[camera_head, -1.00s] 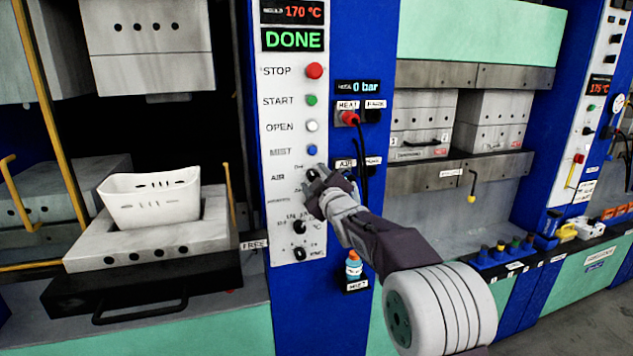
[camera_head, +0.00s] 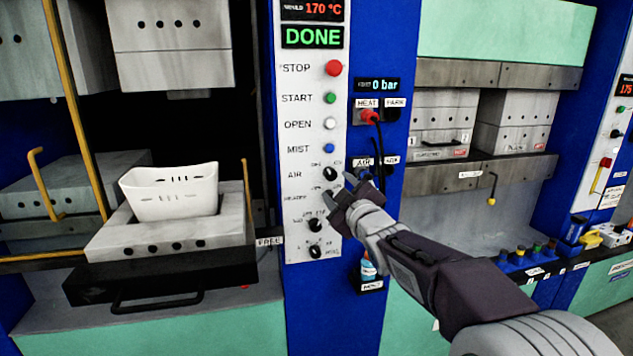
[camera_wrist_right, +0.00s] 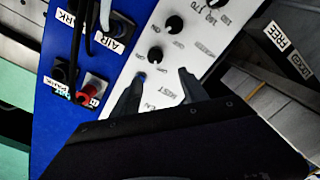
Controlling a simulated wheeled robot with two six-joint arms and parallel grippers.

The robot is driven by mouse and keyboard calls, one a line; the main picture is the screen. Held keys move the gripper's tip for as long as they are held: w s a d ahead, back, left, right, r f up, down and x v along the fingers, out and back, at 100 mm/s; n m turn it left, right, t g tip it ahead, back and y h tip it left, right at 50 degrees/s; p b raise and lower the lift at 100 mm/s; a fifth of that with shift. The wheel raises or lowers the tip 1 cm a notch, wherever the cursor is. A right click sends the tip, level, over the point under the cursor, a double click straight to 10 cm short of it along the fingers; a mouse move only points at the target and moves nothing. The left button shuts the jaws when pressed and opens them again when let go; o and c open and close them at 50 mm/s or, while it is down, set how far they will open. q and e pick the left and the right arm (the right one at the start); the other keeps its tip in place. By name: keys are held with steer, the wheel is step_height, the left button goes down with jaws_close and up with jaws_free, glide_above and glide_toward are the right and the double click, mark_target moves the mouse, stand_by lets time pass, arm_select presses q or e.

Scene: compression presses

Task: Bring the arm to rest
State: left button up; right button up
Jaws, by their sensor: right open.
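My right gripper (camera_head: 341,193) is open and empty in front of the lower part of the white control panel (camera_head: 311,130). In the head view its fingertips are just right of and below the black AIR knob (camera_head: 330,174). In the right wrist view the two open fingers (camera_wrist_right: 163,84) point at the panel, with a blue button between or behind them and black knobs beyond. I cannot tell the exact gap to the panel. My left gripper is not in view.
The open press at left holds a white basket (camera_head: 172,193) on its lower mould (camera_head: 168,243). The display (camera_head: 312,37) reads DONE. A red plug with a black cable (camera_head: 378,138) hangs right of the panel. A spray bottle (camera_head: 368,268) stands below. Another press with moulds (camera_head: 514,125) stands right.

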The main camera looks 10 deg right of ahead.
steer(key=s+a+f+m+g+p, duration=0.1)
steer(key=s+f+m+g+p, duration=0.35)
steer(key=f, duration=0.85)
arm_select(q)
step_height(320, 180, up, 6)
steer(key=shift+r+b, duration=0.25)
steer(key=shift+b, duration=0.15)
arm_select(e)
steer(key=s+f+m+g, duration=0.2)
steer(key=s+f+g, duration=0.4)
steer(key=s, duration=0.7)
steer(key=s+f+m+g, duration=0.3)
steer(key=s+f+g, duration=0.3)
steer(key=s+f, duration=0.5)
steer(key=shift+s+f+m+h, duration=0.25)
steer(key=shift+s+m+h, duration=0.15)
steer(key=shift+s, duration=0.85)
